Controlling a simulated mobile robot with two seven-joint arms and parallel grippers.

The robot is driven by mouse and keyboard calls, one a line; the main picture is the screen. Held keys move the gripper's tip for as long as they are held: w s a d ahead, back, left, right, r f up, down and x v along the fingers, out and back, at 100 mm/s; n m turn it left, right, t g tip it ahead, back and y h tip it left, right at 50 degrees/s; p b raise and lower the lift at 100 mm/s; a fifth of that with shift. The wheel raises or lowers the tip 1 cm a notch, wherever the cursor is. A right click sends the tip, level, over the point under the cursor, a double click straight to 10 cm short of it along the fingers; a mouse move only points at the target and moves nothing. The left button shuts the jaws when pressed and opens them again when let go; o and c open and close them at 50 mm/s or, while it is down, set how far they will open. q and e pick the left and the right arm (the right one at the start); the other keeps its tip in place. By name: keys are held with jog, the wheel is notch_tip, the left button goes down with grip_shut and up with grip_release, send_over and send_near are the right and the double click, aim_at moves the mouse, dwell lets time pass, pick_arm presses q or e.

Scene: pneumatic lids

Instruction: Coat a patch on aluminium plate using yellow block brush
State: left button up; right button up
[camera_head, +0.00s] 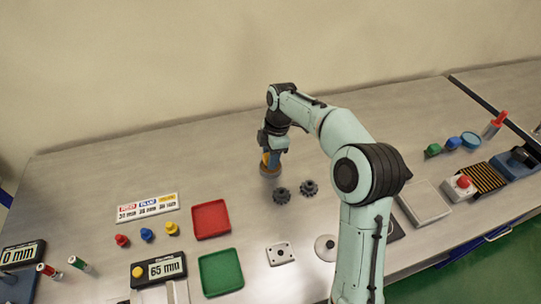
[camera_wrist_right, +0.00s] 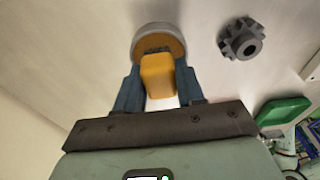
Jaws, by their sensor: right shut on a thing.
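My right gripper (camera_head: 268,157) is shut on the yellow block brush, its two blue fingers on either side of it in the wrist view (camera_wrist_right: 157,92). The yellow block brush (camera_wrist_right: 158,74) points its dark end at a round grey-rimmed dish with a brown inside (camera_wrist_right: 147,32). Whether the brush touches the dish's inside I cannot tell. In the head view the dish (camera_head: 270,171) stands just under the gripper. A pale square plate (camera_head: 425,202) lies to the right, beyond my arm; I cannot tell if it is the aluminium plate. My left gripper is not in view.
Two dark gears (camera_head: 309,187) lie right of the dish. Red (camera_head: 210,219) and green (camera_head: 221,272) trays, and several coloured knobs, stand left. The table's back left is clear.

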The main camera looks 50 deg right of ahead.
aim_at(268, 156)
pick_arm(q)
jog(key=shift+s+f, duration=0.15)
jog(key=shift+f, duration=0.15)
pick_arm(e)
jog(key=shift+f, duration=0.5)
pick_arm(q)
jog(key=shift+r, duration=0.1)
pick_arm(e)
jog(key=shift+f, duration=0.1)
dwell(1.0)
jog(key=shift+r+p, duration=0.75)
jog(key=shift+r, duration=0.6)
jog(key=shift+r+p, duration=1.4)
jog(key=shift+r, duration=0.85)
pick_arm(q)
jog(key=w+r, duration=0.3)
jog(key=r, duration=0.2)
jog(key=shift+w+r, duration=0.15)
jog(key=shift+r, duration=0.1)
pick_arm(e)
jog(key=shift+f, duration=0.1)
